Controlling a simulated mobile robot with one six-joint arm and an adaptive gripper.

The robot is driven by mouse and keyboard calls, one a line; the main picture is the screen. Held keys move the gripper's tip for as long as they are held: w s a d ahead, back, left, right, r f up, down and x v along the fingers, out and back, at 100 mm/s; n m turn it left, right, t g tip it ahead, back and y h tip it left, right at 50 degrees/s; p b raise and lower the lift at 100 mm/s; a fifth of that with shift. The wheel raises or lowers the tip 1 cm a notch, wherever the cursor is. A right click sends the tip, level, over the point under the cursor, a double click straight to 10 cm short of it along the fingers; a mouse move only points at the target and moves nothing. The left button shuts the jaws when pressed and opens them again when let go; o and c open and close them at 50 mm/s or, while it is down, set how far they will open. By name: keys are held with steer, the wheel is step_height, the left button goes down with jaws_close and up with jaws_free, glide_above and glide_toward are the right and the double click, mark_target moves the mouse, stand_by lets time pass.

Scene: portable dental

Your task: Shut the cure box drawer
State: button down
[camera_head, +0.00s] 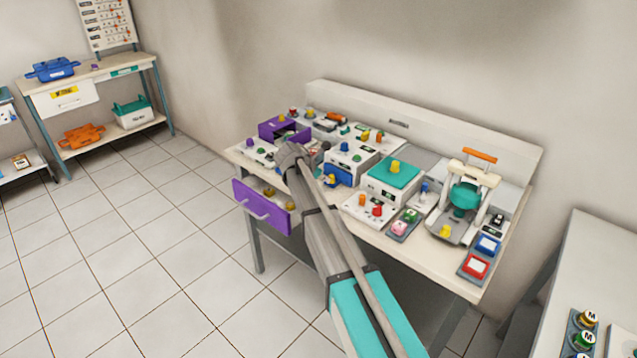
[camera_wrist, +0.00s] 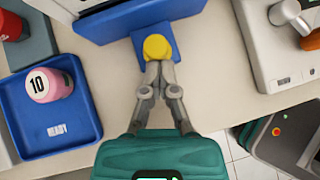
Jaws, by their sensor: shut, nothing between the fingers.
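A white box (camera_head: 352,153) with a blue drawer front (camera_head: 339,174) stands on the workbench, behind my arm. I take it as the cure box; no label is readable. In the wrist view the blue front (camera_wrist: 110,22) is at the top, with a blue handle piece carrying a yellow knob (camera_wrist: 157,47). My gripper (camera_wrist: 158,72) is shut and empty, its fingertips right at the knob's near side; whether they touch is hard to tell. The knob also shows in the head view (camera_head: 330,180). How far the drawer stands out is not clear.
A blue tray (camera_wrist: 85,135) with a pink item (camera_wrist: 48,85) lies left of my gripper. A white device (camera_wrist: 262,50) stands right. A purple drawer (camera_head: 262,211) hangs open at the bench's front left. Several boxes crowd the benchtop; the floor in front is clear.

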steer(key=shift+w+d+r, duration=0.1)
steer(key=shift+w, duration=0.25)
steer(key=shift+s+a, duration=0.3)
steer(key=shift+a, duration=0.25)
steer(key=s+a, duration=0.2)
steer(key=shift+a, duration=0.4)
steer(key=p+v, duration=0.7)
steer(key=v, duration=0.2)
steer(key=shift+s+a+r, duration=0.2)
steer(key=shift+s+r, duration=0.05)
steer(key=shift+r, duration=0.05)
steer(key=shift+d, duration=0.1)
